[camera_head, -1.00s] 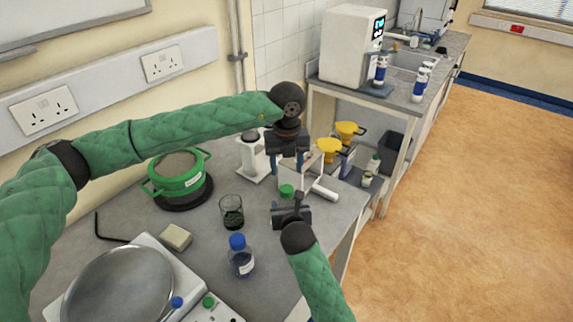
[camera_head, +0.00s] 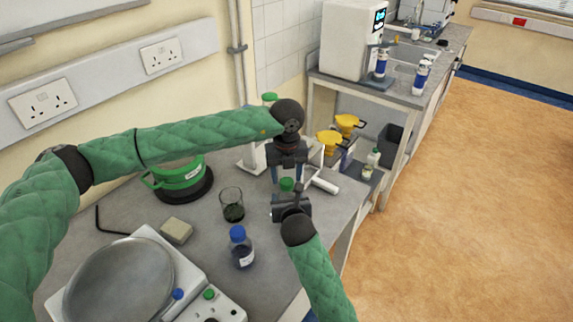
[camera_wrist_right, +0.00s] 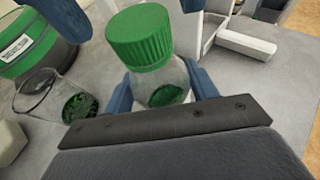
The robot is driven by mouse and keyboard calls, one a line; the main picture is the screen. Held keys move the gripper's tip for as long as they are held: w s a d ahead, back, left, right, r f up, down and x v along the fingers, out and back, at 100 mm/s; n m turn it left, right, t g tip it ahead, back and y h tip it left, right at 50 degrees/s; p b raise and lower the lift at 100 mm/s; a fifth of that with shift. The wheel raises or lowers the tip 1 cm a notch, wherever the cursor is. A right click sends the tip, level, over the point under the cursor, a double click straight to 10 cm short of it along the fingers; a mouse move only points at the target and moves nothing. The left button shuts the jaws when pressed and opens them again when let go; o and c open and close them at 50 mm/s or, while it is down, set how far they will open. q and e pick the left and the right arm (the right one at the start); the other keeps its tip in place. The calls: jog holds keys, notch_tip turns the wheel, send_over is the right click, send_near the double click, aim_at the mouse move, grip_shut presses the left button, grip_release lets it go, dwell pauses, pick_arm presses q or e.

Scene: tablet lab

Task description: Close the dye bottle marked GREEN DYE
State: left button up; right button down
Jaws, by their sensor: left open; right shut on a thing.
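A clear glass bottle (camera_wrist_right: 160,85) with dark green liquid low inside stands between the blue fingers of my right gripper (camera_head: 288,193). Its ribbed green cap (camera_wrist_right: 139,36) sits on the neck; how tight it is cannot be told. No label can be read. My right gripper is shut on the bottle's body. My left gripper (camera_head: 286,178) points down just above the cap, open and empty. Its blue fingers show at the top of the wrist view, one on each side of the cap.
A beaker with green contents (camera_head: 232,206) and a blue-capped bottle (camera_head: 241,250) stand left of the held bottle. A green pot (camera_head: 180,177), a pale block (camera_head: 176,230) and a round-topped device (camera_head: 120,282) are further left. A white stand (camera_head: 248,160) is behind.

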pick_arm(q)
jog(key=shift+f, duration=0.85)
jog(key=c, duration=1)
